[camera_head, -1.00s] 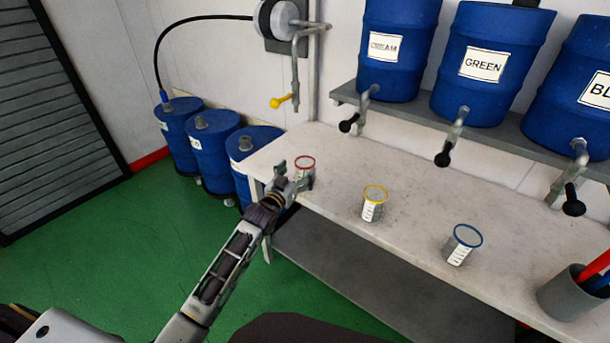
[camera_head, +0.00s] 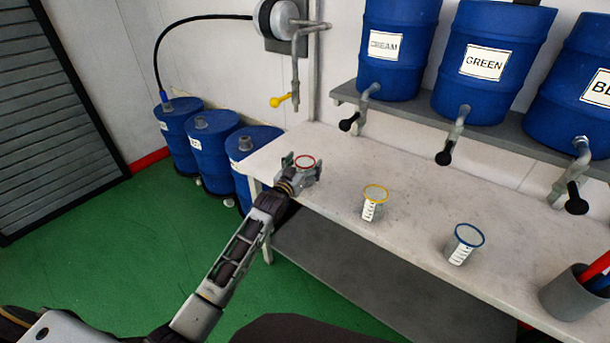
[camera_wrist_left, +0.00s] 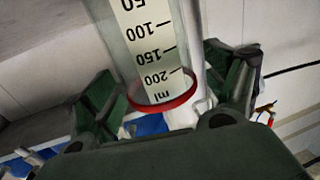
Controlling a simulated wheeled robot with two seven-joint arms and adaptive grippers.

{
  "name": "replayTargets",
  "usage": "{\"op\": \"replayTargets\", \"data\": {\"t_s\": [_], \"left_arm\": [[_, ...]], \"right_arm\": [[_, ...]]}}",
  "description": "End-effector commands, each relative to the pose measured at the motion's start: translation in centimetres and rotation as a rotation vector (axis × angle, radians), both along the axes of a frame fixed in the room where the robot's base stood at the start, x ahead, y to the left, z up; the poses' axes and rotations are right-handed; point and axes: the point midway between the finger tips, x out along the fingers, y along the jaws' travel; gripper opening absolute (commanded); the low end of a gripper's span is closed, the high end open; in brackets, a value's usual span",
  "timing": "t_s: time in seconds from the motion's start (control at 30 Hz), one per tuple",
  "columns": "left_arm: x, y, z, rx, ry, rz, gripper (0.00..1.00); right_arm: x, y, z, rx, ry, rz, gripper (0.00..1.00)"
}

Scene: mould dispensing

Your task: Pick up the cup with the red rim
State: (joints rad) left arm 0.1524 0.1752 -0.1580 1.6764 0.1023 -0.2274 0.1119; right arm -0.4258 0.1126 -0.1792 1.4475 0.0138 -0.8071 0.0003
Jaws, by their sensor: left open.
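The cup with the red rim (camera_head: 305,162) stands at the left end of the white table, mostly hidden by my left gripper in the head view. My left gripper (camera_head: 302,164) is open, its fingers on either side of the cup. In the left wrist view the clear cup (camera_wrist_left: 155,45), with its printed millilitre scale, lies between the two dark green fingers. Gaps show between the fingers and the cup. The picture there is upside down, with the red rim low. My right gripper is not in view.
On the table (camera_head: 335,180) stand a yellow-rimmed cup (camera_head: 374,204), a blue-rimmed cup (camera_head: 465,245) and a grey holder (camera_head: 575,293) with coloured sticks. Blue barrels with taps, one labelled GREEN (camera_head: 490,60), sit on a shelf behind. A yellow-handled tap (camera_head: 279,101) hangs at the wall.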

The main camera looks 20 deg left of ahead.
Motion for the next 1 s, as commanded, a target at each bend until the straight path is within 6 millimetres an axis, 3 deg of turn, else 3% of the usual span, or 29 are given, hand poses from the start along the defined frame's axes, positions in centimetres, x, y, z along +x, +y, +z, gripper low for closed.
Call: {"op": "replayTargets", "data": {"t_s": [0.63, 0.9, 1.0], "left_arm": [[0.54, -0.1, 0.01, 0.0, 0.0, 0.0, 0.85], [0.54, -0.1, 0.0, 0.0, 0.0, 0.0, 0.5], [0.54, -0.1, 0.0, 0.0, 0.0, 0.0, 0.42]], "right_arm": [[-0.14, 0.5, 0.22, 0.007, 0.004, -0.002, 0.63], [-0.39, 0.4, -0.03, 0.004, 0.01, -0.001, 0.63], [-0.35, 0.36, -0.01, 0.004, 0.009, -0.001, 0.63]]}}
